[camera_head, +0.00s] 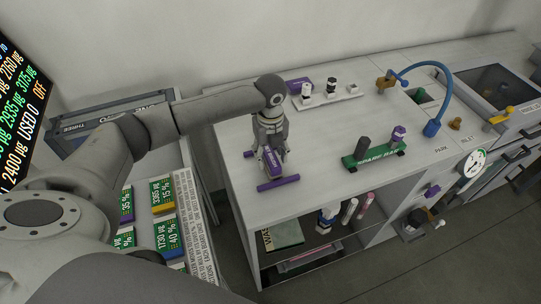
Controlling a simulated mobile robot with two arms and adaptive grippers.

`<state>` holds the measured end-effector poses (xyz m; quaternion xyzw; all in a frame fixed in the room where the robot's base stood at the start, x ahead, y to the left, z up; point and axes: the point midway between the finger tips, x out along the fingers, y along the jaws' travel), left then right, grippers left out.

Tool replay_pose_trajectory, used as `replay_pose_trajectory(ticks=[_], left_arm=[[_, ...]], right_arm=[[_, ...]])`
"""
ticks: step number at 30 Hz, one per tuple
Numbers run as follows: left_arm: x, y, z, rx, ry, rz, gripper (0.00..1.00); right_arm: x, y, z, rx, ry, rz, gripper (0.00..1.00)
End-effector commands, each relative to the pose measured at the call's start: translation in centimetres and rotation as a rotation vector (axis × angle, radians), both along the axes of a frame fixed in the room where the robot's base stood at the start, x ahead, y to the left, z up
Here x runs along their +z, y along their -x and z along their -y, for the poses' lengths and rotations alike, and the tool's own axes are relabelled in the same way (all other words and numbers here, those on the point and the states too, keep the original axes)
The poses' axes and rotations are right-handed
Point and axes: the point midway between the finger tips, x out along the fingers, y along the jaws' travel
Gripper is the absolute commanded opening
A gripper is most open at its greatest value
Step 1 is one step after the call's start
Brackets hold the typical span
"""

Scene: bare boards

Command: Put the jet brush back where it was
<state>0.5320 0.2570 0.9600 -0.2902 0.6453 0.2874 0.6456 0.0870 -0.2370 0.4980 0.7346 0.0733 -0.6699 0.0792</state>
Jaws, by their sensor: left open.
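My left gripper (271,150) points down over the near left part of the grey counter (322,180), with its jaws open. A purple block with white lettering (272,160) sits at its fingertips, partly hidden by them; I cannot tell whether they touch it. A purple bar (278,183) lies just in front. I cannot tell for sure which thing is the jet brush. A green rack lettered SPARE BAR (376,158) stands to the right, with a dark upright piece (362,147) and a purple-and-white one (398,136). My right gripper is not in view.
A white strip (335,98) with black-and-white pieces lies at the back. An open shelf below holds several bottles (348,210). The counter between gripper and rack is clear.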

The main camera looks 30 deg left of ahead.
Motion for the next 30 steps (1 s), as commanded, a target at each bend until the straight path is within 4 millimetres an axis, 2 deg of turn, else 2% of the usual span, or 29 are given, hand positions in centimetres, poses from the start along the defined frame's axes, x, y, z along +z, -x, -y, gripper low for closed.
replay_pose_trajectory(ticks=[9,15,21,30], left_arm=[[6.5,-0.1,0.0,0.0,0.001,0.006,0.49],[9.9,-0.1,0.0,0.001,0.0,0.003,0.49],[11.3,0.0,0.0,0.001,0.001,0.001,0.49],[11.3,0.0,0.0,0.001,0.0,0.0,0.49]], right_arm=[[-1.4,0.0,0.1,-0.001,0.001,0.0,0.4],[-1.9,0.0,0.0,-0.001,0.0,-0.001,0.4],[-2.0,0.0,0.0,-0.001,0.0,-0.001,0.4],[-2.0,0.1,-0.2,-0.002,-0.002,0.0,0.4]])
